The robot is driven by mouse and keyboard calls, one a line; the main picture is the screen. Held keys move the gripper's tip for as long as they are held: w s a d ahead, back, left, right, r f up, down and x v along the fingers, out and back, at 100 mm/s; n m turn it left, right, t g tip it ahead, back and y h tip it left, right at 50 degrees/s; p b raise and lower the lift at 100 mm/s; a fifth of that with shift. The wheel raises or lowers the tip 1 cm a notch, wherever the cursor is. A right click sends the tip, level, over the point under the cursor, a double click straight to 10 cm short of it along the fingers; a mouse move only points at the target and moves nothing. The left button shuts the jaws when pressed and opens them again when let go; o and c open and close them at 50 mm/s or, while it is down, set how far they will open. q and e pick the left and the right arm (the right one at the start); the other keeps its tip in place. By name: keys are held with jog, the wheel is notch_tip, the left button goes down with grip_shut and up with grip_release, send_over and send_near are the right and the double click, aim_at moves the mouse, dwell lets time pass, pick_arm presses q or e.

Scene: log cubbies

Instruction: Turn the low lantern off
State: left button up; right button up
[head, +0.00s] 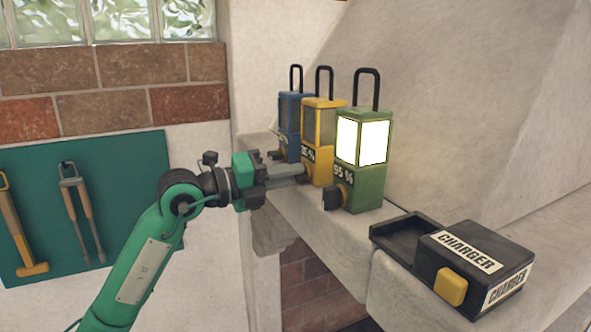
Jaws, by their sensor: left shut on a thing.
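Three lanterns stand in a row on a stone ledge. The green lantern (369,185) is nearest, its panes glow white, and its label reads 95 %. The yellow lantern (325,128) in the middle has dark panes; its label is partly covered and hard to read. The blue lantern (289,112) at the back is also dark, its label mostly hidden. My left gripper (301,174) reaches in from the left and is shut on the yellow lantern's dark knob (309,171), which its fingers partly hide. My right gripper is out of view.
A black charger (470,262) with a yellow button (451,287) and an open tray (405,236) sits at the right on the ledge (338,240). The green lantern's knob (334,196) sticks out close by my gripper. Tools hang on a green board (110,200) at the left.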

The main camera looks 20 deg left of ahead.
pick_arm(q)
jog(key=n+p, duration=0.2)
jog(key=n, duration=0.1)
jog(key=shift+n+p, duration=0.6)
jog(key=shift+n, duration=0.5)
jog(key=o, duration=0.7)
